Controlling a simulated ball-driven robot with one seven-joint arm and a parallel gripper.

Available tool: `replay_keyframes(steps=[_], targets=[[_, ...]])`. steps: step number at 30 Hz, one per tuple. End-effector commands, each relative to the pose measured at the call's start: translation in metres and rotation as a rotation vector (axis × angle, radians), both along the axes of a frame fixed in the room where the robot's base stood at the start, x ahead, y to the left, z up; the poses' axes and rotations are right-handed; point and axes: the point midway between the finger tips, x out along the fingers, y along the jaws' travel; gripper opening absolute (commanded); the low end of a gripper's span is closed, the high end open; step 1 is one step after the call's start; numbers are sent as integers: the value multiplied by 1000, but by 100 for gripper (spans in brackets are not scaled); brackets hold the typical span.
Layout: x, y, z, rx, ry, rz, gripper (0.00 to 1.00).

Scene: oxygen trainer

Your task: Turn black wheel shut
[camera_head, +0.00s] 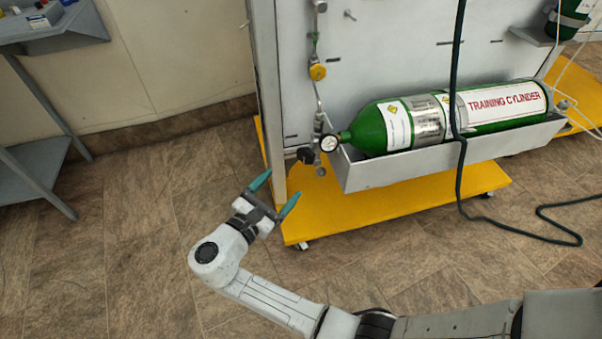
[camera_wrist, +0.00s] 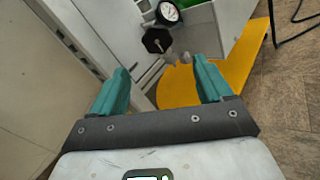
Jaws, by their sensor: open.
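The black wheel (camera_head: 306,155) is a small dark knob on the valve at the left end of the green cylinder, beside the gauge. In the wrist view the black wheel (camera_wrist: 157,40) shows as a dark faceted disc, ahead of and between the fingers. My gripper (camera_head: 273,190) is open and empty, with teal fingers, below and left of the wheel and apart from it. In the wrist view my gripper (camera_wrist: 160,78) shows its fingers wide apart. The round white gauge (camera_head: 328,143) sits just right of the wheel; it also shows in the wrist view (camera_wrist: 168,12).
The green training cylinder (camera_head: 440,118) lies in a grey tray (camera_head: 405,170) on a yellow wheeled base (camera_head: 400,205). A dark hose (camera_head: 459,170) hangs in front. Floor at left is clear up to a grey bench (camera_head: 45,35).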

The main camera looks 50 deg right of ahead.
Motion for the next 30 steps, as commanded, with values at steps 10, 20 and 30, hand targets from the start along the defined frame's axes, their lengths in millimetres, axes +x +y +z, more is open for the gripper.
replay_keyframes(steps=[10,20,30], targets=[[8,-29,-3,-29,19,4,79],[16,-85,-2,-26,17,7,79],[19,-103,0,-27,17,10,79]])
